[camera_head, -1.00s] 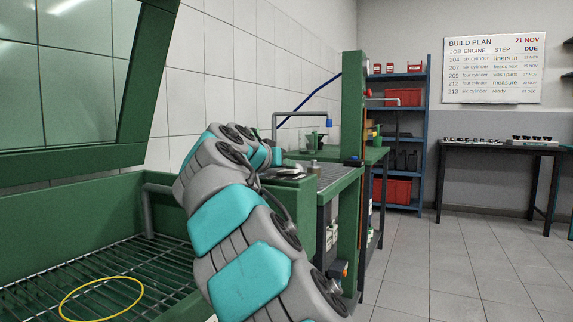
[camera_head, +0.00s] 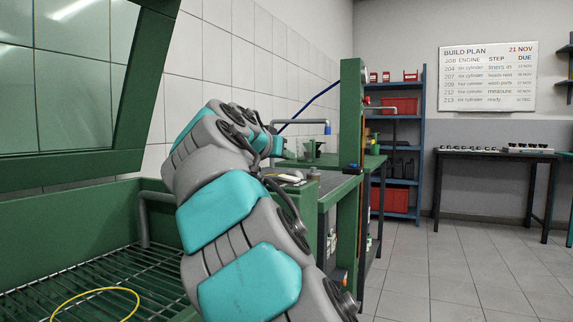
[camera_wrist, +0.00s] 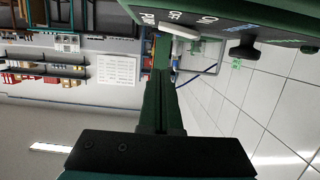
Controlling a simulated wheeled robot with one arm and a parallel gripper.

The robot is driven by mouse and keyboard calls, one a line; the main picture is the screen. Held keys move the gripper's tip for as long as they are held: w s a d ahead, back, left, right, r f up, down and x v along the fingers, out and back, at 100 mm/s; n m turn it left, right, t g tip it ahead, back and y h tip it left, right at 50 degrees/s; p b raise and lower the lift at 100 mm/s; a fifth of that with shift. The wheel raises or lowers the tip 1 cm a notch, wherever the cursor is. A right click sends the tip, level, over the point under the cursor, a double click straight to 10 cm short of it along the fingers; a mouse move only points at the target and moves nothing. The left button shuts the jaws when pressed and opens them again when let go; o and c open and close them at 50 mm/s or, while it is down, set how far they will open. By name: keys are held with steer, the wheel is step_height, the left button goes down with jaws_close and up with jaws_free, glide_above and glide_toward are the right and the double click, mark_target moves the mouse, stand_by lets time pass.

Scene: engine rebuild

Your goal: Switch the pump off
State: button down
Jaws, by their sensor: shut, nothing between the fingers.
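The pump panel (camera_wrist: 225,12) is a dark green box at the top of the wrist view, with upside-down white labels PUMP, OFF and ON. A white switch lever (camera_wrist: 180,31) sticks out beside the OFF label. A black knob (camera_wrist: 244,49) is to its right. My gripper (camera_wrist: 162,48) is shut and empty, its fingertips close to the left of the white lever in the picture. I cannot tell whether they touch it. In the head view my arm hides the gripper.
The green washer tank with its wire grating (camera_head: 40,295) and a yellow ring (camera_head: 95,292) is at lower left. A green post (camera_head: 350,190) and a bench stand just beyond my arm. A blue shelf (camera_head: 420,140) and a black table (camera_head: 495,154) are farther back. The tiled floor on the right is clear.

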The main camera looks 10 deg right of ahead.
steer(key=v, duration=0.7)
steer(key=shift+s, duration=0.25)
steer(key=s+d+f+g+y, duration=0.25)
steer(key=s+d+f, duration=0.35)
steer(key=d, duration=0.5)
steer(key=s+d+f+n+g+y+p, duration=0.1)
steer(key=s+f+g, duration=0.1)
steer(key=s+f, duration=0.35)
steer(key=s+d+f+n+g+y, duration=0.1)
steer(key=s+f, duration=0.1)
steer(key=f, duration=0.7)
steer(key=s+a+f+n+g+y+p, duration=0.1)
steer(key=s+a+f+g, duration=0.1)
steer(key=s+f, duration=0.5)
steer(key=s+a+f+n+g+y+p, duration=0.1)
steer(key=s+a+f+n+g+y, duration=0.1)
steer(key=s+f, duration=0.6)
steer(key=s+a+f+n+g+y+p, duration=0.1)
steer(key=s+f, duration=0.6)
steer(key=s, duration=0.7)
steer(key=a+n+g, duration=0.1)
steer(key=a+g, duration=0.1)
steer(key=g, duration=0.1)
steer(key=shift+s+f+p, duration=0.15)
steer(key=shift+f+p, duration=0.15)
steer(key=shift+p, duration=0.05)
